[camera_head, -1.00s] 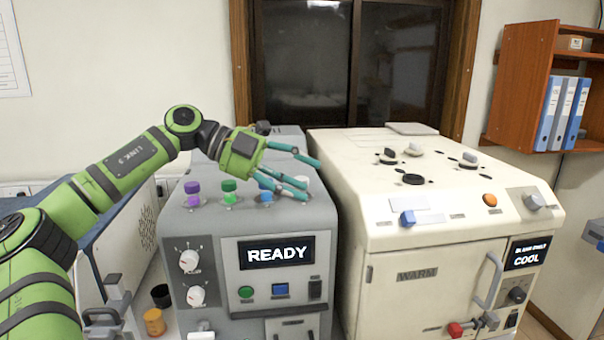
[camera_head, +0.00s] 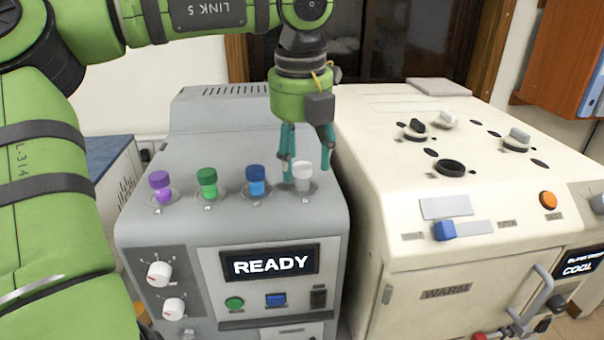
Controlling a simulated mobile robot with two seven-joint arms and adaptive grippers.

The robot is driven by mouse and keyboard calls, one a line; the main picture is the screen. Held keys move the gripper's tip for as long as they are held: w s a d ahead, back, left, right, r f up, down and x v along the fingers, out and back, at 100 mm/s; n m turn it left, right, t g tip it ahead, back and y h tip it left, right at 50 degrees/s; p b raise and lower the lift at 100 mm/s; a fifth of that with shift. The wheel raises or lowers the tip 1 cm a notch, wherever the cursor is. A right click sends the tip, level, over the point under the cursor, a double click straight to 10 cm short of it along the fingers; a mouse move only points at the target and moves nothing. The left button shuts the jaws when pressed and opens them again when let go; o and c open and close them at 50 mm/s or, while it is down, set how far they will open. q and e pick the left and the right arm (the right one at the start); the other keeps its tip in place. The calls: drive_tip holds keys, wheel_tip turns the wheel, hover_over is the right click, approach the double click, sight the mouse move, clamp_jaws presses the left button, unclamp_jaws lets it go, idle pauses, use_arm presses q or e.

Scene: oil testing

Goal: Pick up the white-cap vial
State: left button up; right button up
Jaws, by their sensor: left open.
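The white-cap vial (camera_head: 303,177) stands upright in the rightmost slot on top of the grey machine (camera_head: 190,238). My left gripper (camera_head: 307,168) points down at it, with its teal fingers apart. One finger is left of the vial and the other is to its right, near cap height. I cannot tell whether either finger touches the cap. My right gripper is not in the view.
Blue-cap (camera_head: 256,181), green-cap (camera_head: 207,183) and purple-cap (camera_head: 160,187) vials stand in a row to the left. A cream machine (camera_head: 400,250) with knobs on top stands close on the right. The grey machine's display reads READY.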

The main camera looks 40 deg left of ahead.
use_arm(q)
drive_tip(key=shift+w+a+f, duration=0.15)
drive_tip(key=shift+w+f, duration=0.05)
drive_tip(key=shift+f, duration=0.35)
drive_tip(key=shift+w+a+f, duration=0.1)
drive_tip(key=shift+w+f, duration=0.1)
drive_tip(key=shift+f, duration=0.6)
drive_tip(key=shift+s+r, duration=0.1)
drive_tip(key=c, duration=1.1)
clamp_jaws()
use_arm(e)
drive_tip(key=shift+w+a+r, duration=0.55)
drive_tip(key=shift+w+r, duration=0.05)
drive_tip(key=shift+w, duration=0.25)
use_arm(q)
drive_tip(key=shift+r, duration=0.1)
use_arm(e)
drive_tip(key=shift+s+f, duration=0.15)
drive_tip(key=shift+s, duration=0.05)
